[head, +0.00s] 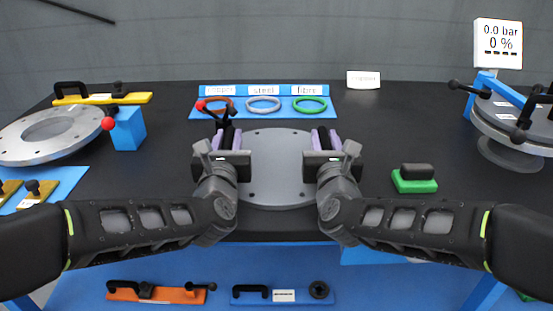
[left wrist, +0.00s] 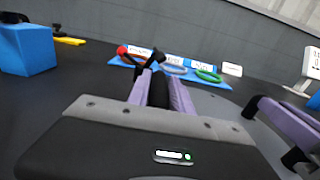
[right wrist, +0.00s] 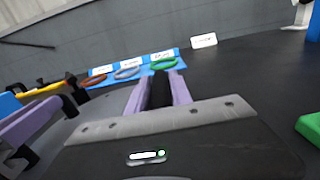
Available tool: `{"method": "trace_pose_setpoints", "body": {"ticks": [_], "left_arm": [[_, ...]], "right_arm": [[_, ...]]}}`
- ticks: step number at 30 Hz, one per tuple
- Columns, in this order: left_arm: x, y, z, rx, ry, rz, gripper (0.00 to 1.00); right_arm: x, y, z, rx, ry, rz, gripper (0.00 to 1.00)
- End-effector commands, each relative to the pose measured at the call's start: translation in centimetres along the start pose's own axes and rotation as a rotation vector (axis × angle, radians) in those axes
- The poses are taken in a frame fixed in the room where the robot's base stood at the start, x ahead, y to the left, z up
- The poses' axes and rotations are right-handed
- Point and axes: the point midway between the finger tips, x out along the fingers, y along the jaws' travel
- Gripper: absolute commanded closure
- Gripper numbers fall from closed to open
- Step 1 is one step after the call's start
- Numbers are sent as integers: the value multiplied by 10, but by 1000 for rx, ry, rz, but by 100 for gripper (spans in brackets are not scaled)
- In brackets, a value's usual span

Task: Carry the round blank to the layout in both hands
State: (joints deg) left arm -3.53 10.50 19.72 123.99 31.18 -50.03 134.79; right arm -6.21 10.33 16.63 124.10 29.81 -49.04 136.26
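The round blank (head: 278,165) is a flat grey disc at the middle front of the black table, between my two grippers. Whether it rests on the table or is raised slightly, I cannot tell. My left gripper (head: 228,138) is at its left edge and my right gripper (head: 325,138) at its right edge. The purple fingers of both stand a little apart, with a black strip between them. They show close up in the left wrist view (left wrist: 159,92) and right wrist view (right wrist: 158,92). I cannot tell whether that strip is a held handle or an empty gap.
A blue board (head: 279,106) with red, grey and green rings lies behind the blank. A silver flange (head: 30,146), blue block (head: 128,129) and yellow tool (head: 120,98) are left. A green block (head: 414,184) and a grey round assembly (head: 505,125) are right. Tools lie on a lower blue shelf (head: 215,275).

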Motion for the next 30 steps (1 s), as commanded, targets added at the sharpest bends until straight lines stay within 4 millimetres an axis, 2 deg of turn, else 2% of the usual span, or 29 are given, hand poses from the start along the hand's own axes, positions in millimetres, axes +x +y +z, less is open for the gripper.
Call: {"method": "trace_pose_setpoints", "body": {"ticks": [1,9,30], "left_arm": [[0,0,0,0,0,0,79],[0,0,0,0,0,0,100],[0,0,0,0,0,-1,100]], "right_arm": [[0,0,0,0,0,0,79],[0,0,0,0,0,0,100],[0,0,0,0,0,0,100]]}}
